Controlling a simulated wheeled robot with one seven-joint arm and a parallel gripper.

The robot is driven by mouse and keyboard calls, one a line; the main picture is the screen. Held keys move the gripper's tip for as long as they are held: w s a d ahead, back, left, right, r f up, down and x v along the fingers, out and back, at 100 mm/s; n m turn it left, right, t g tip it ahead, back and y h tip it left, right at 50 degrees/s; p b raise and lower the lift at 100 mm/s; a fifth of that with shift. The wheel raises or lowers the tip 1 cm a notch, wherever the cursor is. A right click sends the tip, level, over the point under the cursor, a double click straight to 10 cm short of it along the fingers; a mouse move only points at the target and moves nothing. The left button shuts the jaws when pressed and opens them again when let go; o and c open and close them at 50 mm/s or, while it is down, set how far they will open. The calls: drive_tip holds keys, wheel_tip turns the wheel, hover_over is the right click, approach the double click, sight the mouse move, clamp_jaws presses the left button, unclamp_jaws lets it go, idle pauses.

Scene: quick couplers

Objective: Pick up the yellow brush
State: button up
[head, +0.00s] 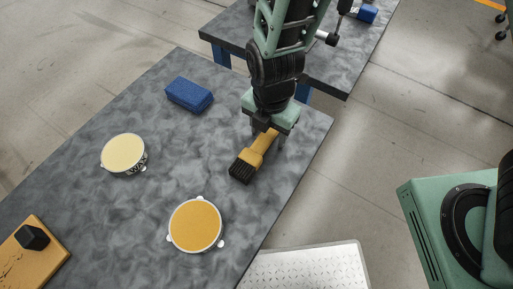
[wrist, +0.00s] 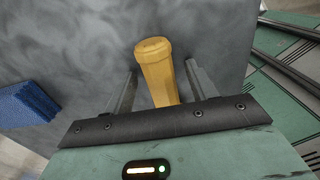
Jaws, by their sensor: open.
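The yellow brush (head: 256,156) lies on the grey marbled table, its dark bristles toward the lower left and its handle toward my gripper. My gripper (head: 267,133) is over the handle end in the head view. In the wrist view the yellow handle (wrist: 157,72) stands between the two open fingers of my gripper (wrist: 160,88), with a gap on each side. The bristle end is hidden there behind the gripper body. I cannot tell how far the fingers reach down beside the handle.
A blue block (head: 189,94) lies to the left of my gripper. A pale yellow round piece (head: 122,152) and an orange round piece (head: 194,225) sit on the table (head: 95,205). A wooden board (head: 28,262) with a black block is at lower left. The table's right edge is close to the brush.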

drive_tip(key=c, duration=1.1)
drive_tip(key=shift+o, duration=0.2)
drive_tip(key=shift+r, duration=0.1)
wheel_tip(320, 180, up, 10)
drive_tip(key=shift+f+p, duration=0.1)
drive_tip(key=shift+p, duration=0.2)
